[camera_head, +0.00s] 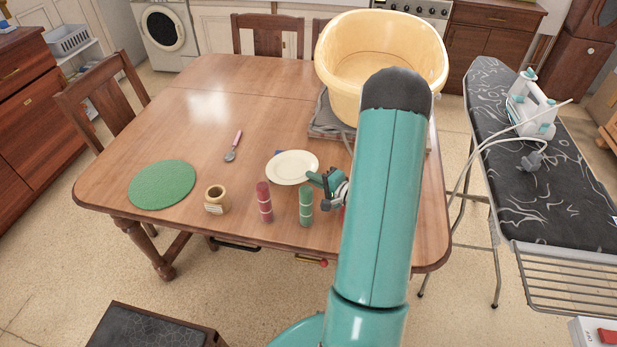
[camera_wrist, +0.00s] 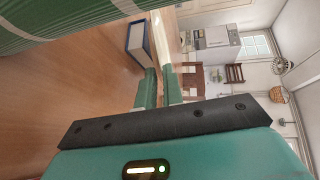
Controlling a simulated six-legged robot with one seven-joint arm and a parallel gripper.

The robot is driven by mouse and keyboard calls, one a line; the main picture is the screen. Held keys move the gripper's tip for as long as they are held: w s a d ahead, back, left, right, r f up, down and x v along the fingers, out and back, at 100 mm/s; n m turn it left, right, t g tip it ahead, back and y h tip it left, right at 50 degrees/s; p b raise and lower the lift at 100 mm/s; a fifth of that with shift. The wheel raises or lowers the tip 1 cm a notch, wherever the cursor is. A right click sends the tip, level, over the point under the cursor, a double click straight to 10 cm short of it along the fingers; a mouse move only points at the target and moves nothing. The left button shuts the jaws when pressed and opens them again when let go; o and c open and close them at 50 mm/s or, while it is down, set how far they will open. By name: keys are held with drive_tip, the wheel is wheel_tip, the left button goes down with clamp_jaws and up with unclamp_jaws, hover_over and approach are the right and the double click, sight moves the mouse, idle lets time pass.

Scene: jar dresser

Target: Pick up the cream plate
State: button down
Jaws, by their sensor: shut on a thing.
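The cream plate (camera_head: 291,166) lies about level near the front right of the wooden table in the head view. In the wrist view the plate (camera_wrist: 151,38) shows edge-on as a thin pale strip reaching between my fingertips. My gripper (camera_head: 316,179) comes from the right and is shut on the plate's right rim; its two green fingers also show in the wrist view (camera_wrist: 159,70). A blue-edged block, perhaps a book (camera_wrist: 138,42), lies right beside the plate's underside. I cannot tell whether they touch.
A green jar (camera_head: 306,206) and a red jar (camera_head: 265,202) stand in front of the plate. A wooden pot (camera_head: 217,200), a green mat (camera_head: 161,185) and a spoon-like utensil (camera_head: 233,146) are to the left. A large yellow tub (camera_head: 381,50) stands behind on folded cloth.

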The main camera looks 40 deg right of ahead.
drive_tip(key=r+v, duration=0.1)
drive_tip(key=v, duration=1.1)
drive_tip(key=shift+w+r, duration=0.2)
drive_tip(key=shift+r, duration=0.2)
drive_tip(key=shift+r, duration=0.1)
